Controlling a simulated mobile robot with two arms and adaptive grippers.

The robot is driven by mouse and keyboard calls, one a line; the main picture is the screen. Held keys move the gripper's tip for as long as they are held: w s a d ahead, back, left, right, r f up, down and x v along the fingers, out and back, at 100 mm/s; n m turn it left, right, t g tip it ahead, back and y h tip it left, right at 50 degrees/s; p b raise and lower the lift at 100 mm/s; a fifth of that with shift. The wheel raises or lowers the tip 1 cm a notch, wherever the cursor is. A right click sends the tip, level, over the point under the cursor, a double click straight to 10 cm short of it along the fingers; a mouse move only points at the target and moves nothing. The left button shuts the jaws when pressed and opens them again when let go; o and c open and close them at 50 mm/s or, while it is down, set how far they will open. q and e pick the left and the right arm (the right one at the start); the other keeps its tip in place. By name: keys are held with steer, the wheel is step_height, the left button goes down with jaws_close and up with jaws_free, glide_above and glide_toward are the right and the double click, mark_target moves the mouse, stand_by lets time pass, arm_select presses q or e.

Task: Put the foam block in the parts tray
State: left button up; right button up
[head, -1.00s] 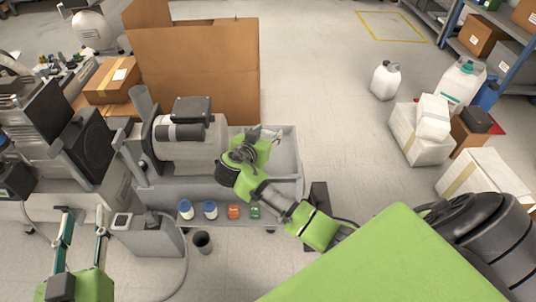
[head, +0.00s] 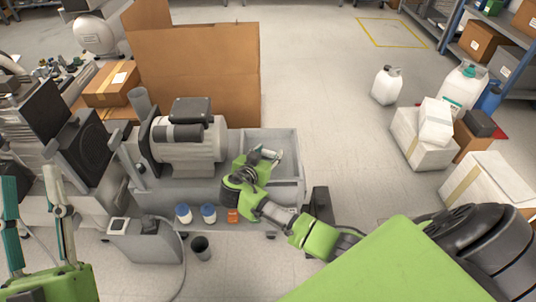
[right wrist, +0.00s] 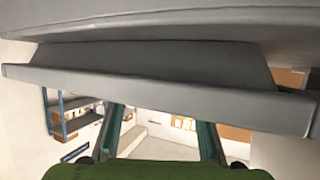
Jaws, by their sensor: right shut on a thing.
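The grey open tray (head: 299,165) is at the right end of the bench that carries the motor; I take it for the parts tray. My right gripper (head: 265,154) is over or inside it in the head view; I cannot tell its height. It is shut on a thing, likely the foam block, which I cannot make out. In the right wrist view its two fingers (right wrist: 161,125) stand apart, and grey slab-like surfaces across the top hide their tips. My left gripper (head: 30,180) is open and empty at the left edge, away from the tray.
A motor-like compressor unit (head: 186,140) stands left of the tray. Blue-lidded jars (head: 208,213) and an orange item (head: 232,215) sit along the bench front. A large cardboard box (head: 195,70) stands behind. A dark cup (head: 200,247) is in front.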

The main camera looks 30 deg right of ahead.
arm_select(q)
steer(key=shift+s+r, duration=0.15)
steer(key=shift+r, duration=0.05)
arm_select(e)
steer(key=o, duration=0.7)
steer(key=shift+c, duration=0.2)
arm_select(q)
steer(key=shift+s+r, duration=0.2)
steer(key=shift+w, duration=0.1)
